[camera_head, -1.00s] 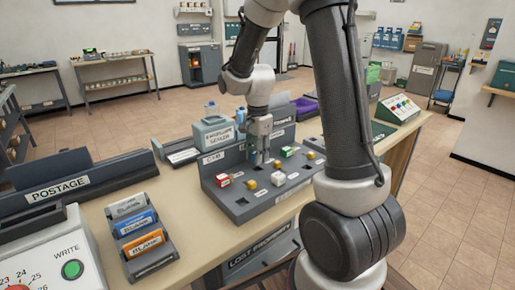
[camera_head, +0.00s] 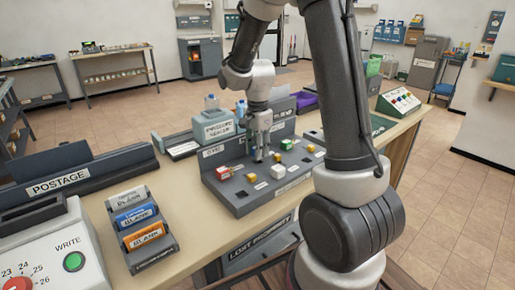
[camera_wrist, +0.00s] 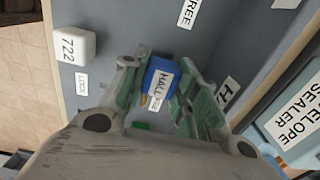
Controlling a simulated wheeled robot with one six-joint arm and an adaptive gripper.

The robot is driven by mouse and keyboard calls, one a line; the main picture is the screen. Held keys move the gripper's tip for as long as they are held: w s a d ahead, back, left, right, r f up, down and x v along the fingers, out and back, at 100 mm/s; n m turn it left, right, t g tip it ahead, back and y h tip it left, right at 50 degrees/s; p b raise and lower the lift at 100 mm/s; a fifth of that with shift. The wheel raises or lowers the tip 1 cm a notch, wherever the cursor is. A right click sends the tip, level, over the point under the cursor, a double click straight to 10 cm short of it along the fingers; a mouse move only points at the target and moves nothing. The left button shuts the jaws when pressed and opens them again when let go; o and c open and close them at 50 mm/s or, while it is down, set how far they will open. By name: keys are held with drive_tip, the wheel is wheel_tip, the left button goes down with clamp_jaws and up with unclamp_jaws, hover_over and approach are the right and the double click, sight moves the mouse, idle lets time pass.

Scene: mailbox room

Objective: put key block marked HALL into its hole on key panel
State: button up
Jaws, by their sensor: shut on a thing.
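My gripper (camera_head: 261,157) points down over the grey key panel (camera_head: 236,203) on the counter. In the wrist view its two fingers (camera_wrist: 160,80) are shut around the blue key block (camera_wrist: 161,77), whose white label reads HALL with smaller marks. The panel's grey surface also shows behind the block (camera_wrist: 112,22). A label starting with H (camera_wrist: 228,92) is partly visible beside the right finger. I cannot tell the gap under the block, and its hole is not clearly seen.
A white block marked 722 (camera_wrist: 74,43) stands left of my gripper in the wrist view. The panel also holds a red block (camera_head: 224,172), a white block (camera_head: 278,171) and a green one (camera_head: 286,144). An envelope sealer (camera_head: 213,127) stands behind.

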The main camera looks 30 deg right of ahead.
drive_tip(key=shift+f, duration=0.7)
drive_tip(key=shift+f, duration=0.35)
drive_tip(key=o, duration=1)
drive_tip(key=shift+r, duration=0.1)
drive_tip(key=shift+r, duration=3.4)
